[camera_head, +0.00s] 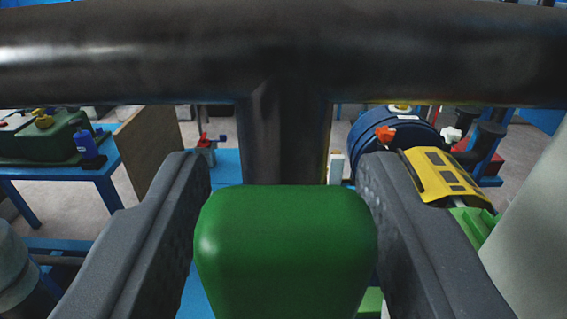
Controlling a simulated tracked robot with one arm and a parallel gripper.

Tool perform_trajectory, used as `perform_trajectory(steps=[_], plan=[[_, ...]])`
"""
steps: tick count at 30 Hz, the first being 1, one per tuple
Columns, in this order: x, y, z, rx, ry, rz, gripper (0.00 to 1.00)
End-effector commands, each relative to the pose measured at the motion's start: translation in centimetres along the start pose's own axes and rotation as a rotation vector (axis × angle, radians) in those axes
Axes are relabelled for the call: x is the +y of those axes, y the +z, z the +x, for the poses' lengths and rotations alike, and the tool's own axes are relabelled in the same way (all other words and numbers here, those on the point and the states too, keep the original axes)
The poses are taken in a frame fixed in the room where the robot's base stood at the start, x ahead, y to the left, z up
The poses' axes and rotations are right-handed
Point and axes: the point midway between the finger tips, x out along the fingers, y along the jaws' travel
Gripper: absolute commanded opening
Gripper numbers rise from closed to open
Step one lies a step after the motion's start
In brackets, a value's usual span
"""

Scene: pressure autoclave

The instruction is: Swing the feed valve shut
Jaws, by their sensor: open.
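A green, rounded, block-like handle (285,250) fills the lower middle of the view. It looks like the feed valve's handle, but the valve's body and pivot are hidden. My gripper (283,165) is open, with one dark grey finger on each side of the green handle. The handle stands between the fingers. The left finger comes close to its left side and the right finger to its right side; I cannot tell whether either touches.
A thick dark horizontal pipe (130,50) crosses the top, with a vertical branch (287,140) dropping behind the handle. A blue drum (368,128) with an orange knob (385,133) and a yellow part (440,172) stand right. A blue table (85,172) is at left.

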Motion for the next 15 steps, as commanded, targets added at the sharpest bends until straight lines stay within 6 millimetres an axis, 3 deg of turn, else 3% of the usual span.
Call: perform_trajectory(steps=[7,8,12,15], plan=[[0.05,-0.02,0.07,0.000,0.001,0.000,0.44],[0.05,-0.02,0.07,0.000,0.001,0.000,0.38],[0.07,-0.04,0.08,0.001,0.001,0.001,0.00],[0.08,-0.03,0.07,0.001,0.001,0.000,0.00]])
